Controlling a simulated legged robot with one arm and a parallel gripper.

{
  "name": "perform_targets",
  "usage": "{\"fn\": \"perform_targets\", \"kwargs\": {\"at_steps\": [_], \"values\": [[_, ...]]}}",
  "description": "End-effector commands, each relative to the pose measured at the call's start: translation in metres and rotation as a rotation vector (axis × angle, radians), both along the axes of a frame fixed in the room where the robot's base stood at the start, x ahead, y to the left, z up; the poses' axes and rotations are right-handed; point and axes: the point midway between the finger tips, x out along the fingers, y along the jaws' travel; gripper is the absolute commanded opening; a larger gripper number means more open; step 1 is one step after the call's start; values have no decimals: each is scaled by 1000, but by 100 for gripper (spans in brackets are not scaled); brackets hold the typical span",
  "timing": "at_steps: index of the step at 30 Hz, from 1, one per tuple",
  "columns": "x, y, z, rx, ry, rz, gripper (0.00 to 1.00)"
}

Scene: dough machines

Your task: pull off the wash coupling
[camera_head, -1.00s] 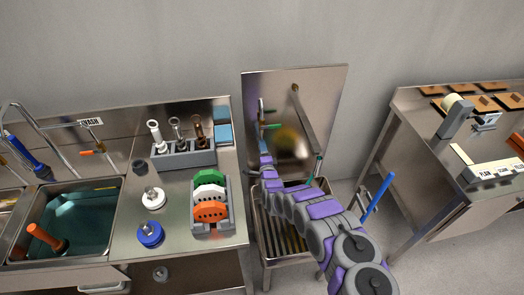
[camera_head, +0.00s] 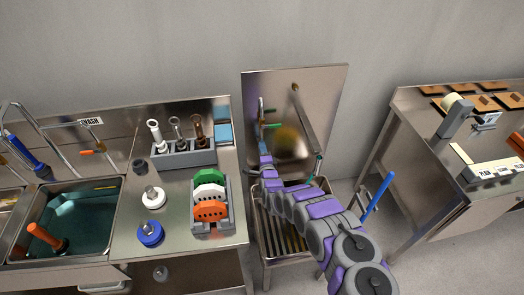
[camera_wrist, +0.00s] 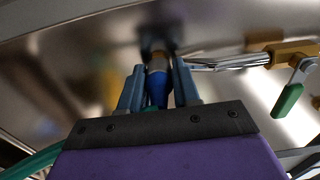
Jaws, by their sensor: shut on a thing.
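The wash coupling (camera_wrist: 157,88) shows in the wrist view as a blue body below a brass-coloured collar (camera_wrist: 158,62), in front of a shiny steel panel. My gripper (camera_wrist: 158,80) has a finger on each side of the blue body and is shut on it. The coupling's far end is dark and blurred, so I cannot tell whether it is still seated. In the head view my arm reaches to the steel back panel (camera_head: 318,95) above the floor basin; its forearm largely hides the grip.
A brass valve (camera_wrist: 290,52) with a green lever (camera_wrist: 288,100) sits right of the coupling in the wrist view, joined by a metal pipe. A swing pipe (camera_head: 308,122) stands right of my arm. The sink counter (camera_head: 128,225) is left, another table (camera_head: 440,160) right.

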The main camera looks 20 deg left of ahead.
Motion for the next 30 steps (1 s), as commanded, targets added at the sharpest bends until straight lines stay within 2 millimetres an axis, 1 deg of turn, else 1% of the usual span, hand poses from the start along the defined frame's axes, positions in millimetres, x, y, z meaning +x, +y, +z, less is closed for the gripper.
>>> {"fn": "perform_targets", "kwargs": {"at_steps": [1, 3, 4, 30], "values": [[-1, 0, -2, -3, 4, 0, 7], [-1, 0, -2, -3, 4, 0, 0], [-1, 0, -3, -3, 4, 1, 0], [-6, -3, -3, -3, 5, 1, 0]]}}
